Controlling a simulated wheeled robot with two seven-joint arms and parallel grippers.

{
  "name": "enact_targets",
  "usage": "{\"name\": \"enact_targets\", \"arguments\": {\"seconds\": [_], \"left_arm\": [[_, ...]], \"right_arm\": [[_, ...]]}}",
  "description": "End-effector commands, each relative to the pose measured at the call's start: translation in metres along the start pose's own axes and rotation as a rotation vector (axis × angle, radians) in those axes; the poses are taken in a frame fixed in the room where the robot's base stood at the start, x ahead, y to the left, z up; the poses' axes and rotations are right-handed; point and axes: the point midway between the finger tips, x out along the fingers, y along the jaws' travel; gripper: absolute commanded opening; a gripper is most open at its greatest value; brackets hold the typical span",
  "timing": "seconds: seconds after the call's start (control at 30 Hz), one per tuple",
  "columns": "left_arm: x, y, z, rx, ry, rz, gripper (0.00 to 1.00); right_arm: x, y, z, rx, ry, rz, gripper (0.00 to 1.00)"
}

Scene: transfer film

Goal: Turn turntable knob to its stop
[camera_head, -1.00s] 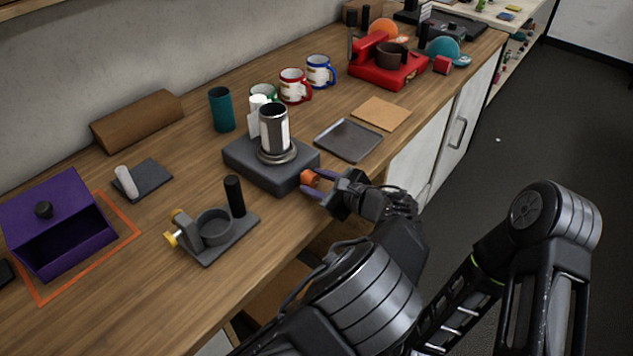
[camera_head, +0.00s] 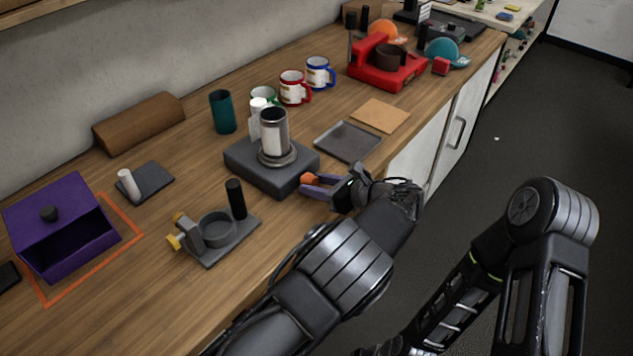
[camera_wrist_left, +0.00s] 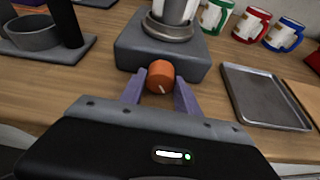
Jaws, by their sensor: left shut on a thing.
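The turntable is a dark grey square base (camera_head: 246,169) with a round plate carrying a shiny metal cylinder (camera_head: 274,134). Its orange knob (camera_head: 309,180) sticks out of the front side. My left gripper (camera_head: 311,187) is at the knob, with its purple fingers on either side of it. In the left wrist view the knob (camera_wrist_left: 161,75) sits between the fingertips of the gripper (camera_wrist_left: 160,90), with a pale mark line on its face pointing down and slightly right. The gripper is shut on the knob. No right gripper can be made out in either view.
A dark square tray (camera_head: 348,141) lies just right of the turntable. A grey holder with a black handle (camera_head: 217,234) stands to its left. Several mugs (camera_head: 293,88) and a teal cup (camera_head: 222,112) stand behind. Bare wood lies in front of the turntable.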

Motion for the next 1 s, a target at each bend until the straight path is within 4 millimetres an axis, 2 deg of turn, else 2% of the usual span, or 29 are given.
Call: {"name": "enact_targets", "arguments": {"seconds": [0.33, 0.83, 0.87, 1.0], "left_arm": [[0.0000, -0.0017, 0.0003, 0.172, -0.002, 0.070, 0.00], [-0.0002, -0.0018, 0.0009, 0.203, -0.003, 0.083, 0.00], [-0.0002, -0.0018, 0.0010, 0.203, -0.003, 0.083, 0.39], [-0.0002, -0.0018, 0.0007, 0.203, -0.003, 0.083, 0.47]], "right_arm": [[0.0011, 0.0004, 0.0000, 0.000, 0.000, 0.000, 0.77], [0.0012, 0.0003, -0.0002, 0.000, 0.001, -0.001, 0.77], [0.0012, 0.0003, -0.0002, 0.000, 0.001, -0.001, 0.77], [0.0012, 0.0003, -0.0002, 0.000, 0.001, -0.001, 0.77]]}}
